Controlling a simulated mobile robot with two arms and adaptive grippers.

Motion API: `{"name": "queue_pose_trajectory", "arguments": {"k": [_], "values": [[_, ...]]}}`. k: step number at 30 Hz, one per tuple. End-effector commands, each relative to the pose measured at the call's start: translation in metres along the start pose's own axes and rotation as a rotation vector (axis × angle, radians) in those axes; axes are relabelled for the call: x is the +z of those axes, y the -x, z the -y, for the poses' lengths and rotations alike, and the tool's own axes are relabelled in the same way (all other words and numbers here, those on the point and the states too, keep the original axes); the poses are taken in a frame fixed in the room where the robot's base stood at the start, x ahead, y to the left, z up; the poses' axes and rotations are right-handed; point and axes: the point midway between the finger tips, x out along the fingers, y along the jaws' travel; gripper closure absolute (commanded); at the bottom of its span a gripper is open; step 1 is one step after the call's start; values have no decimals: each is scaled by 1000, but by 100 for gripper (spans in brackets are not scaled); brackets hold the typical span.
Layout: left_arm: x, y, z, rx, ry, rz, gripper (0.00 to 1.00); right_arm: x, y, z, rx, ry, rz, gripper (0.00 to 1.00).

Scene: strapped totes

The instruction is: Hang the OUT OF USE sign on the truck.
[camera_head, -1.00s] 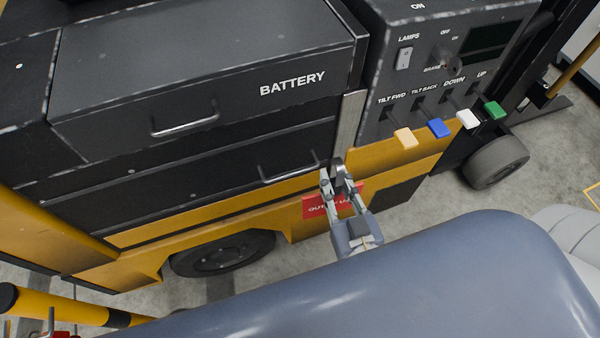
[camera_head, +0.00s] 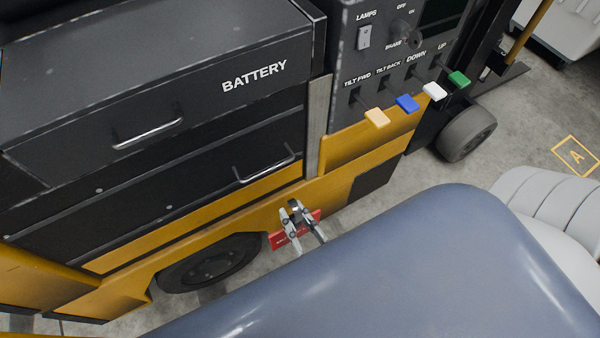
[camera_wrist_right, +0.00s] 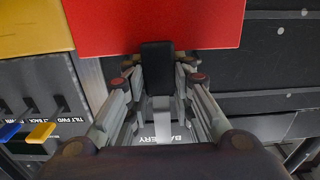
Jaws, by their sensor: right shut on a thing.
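The red OUT OF USE sign (camera_head: 281,241) is held by my right gripper (camera_head: 296,208) low beside the truck's yellow lower side. The grey arm link covers part of it, and its lettering is mostly hidden. In the right wrist view the sign (camera_wrist_right: 150,22) is a plain red panel beyond the fingers, which are shut on it. The truck (camera_head: 230,215) is yellow and black, with a BATTERY drawer front and a control panel. No hook for the sign is visible on it. My left gripper is out of view.
Two bar handles (camera_head: 147,134) stick out of the truck's dark drawers. Coloured levers (camera_head: 408,103) stick out below the control panel. A wheel (camera_head: 208,262) lies low at the left, another (camera_head: 466,133) at the right. Grey floor (camera_head: 535,110) is open at the right.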

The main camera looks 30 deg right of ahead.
Motion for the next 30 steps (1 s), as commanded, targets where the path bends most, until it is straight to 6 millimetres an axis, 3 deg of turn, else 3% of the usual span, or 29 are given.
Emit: {"name": "queue_pose_trajectory", "arguments": {"k": [30], "values": [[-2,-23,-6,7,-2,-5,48,-1,-83,0,2,1,-4,100]]}}
